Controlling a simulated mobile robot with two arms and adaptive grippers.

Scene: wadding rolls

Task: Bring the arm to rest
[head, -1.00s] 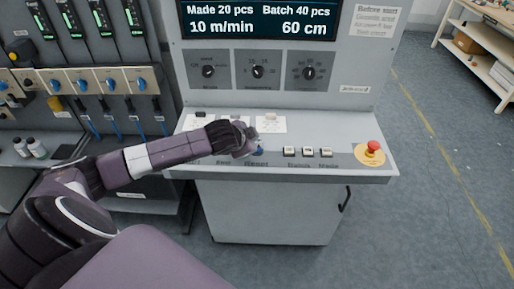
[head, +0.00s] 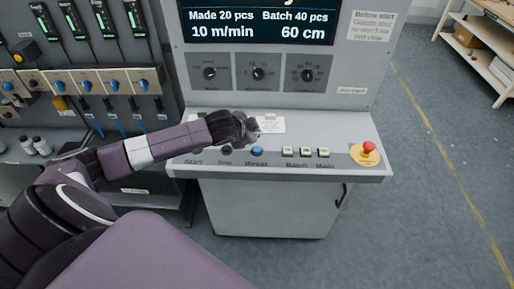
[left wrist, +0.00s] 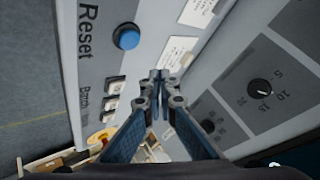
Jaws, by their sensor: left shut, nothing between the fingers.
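My left arm reaches in from the left over the control panel (head: 345,172). My left gripper (head: 254,133) hovers above the panel's sloped face, behind the blue Reset button (head: 257,151). In the left wrist view the gripper (left wrist: 158,76) is shut and empty, its fingertips together. The Reset button shows there (left wrist: 126,37), uncovered and apart from the fingers. My right gripper is in neither view.
White Batch and Mode buttons (head: 305,152) and a red emergency stop (head: 368,148) sit to the right. Knobs (head: 258,74) and a display (head: 260,22) rise behind. A valve rack (head: 105,82) stands left.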

